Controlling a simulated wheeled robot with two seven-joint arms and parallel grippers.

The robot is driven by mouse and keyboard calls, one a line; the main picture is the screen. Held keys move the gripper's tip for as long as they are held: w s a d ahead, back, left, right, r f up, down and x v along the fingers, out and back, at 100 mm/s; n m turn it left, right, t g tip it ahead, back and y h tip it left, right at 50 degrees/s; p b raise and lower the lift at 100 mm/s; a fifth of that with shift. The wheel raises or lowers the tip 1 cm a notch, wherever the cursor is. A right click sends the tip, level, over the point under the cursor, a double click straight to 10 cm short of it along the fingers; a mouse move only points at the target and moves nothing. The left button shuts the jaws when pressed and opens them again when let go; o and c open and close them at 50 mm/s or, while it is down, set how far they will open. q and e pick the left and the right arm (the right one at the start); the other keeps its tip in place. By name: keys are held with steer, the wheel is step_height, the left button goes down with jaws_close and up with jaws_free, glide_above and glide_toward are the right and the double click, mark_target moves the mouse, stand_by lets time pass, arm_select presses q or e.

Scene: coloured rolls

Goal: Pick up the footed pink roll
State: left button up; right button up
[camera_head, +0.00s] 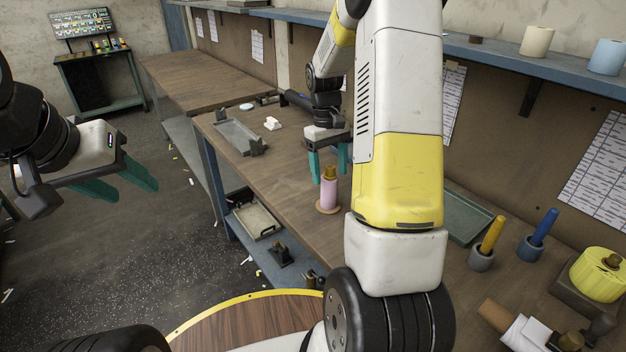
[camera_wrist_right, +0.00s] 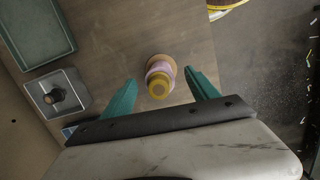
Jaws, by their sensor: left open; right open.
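The footed pink roll (camera_head: 328,191) stands upright on its round tan foot on the wooden workbench in the head view, with a yellow-brown top. In the right wrist view the roll (camera_wrist_right: 158,78) is seen from above, between and just ahead of the fingertips. My right gripper (camera_head: 328,176) is open, with its teal fingers pointing down behind and above the roll; the fingers also show in the right wrist view (camera_wrist_right: 163,84). I see no contact. My left gripper (camera_head: 133,190) is open and empty, over the floor at the left.
On the bench (camera_head: 285,190) are a grey tray (camera_head: 237,136) at the back, a green-grey tray (camera_head: 466,217), and yellow (camera_head: 492,235) and blue (camera_head: 544,227) rolls in holders at the right. A shelf (camera_head: 480,50) runs above. My right arm hides part of the bench.

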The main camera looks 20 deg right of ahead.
mark_target(330, 186)
step_height(330, 186, down, 6)
steer(key=shift+d+r, duration=0.1)
steer(key=shift+d, duration=0.05)
jaws_close()
stand_by(0.4)
steer(key=shift+r, duration=0.1)
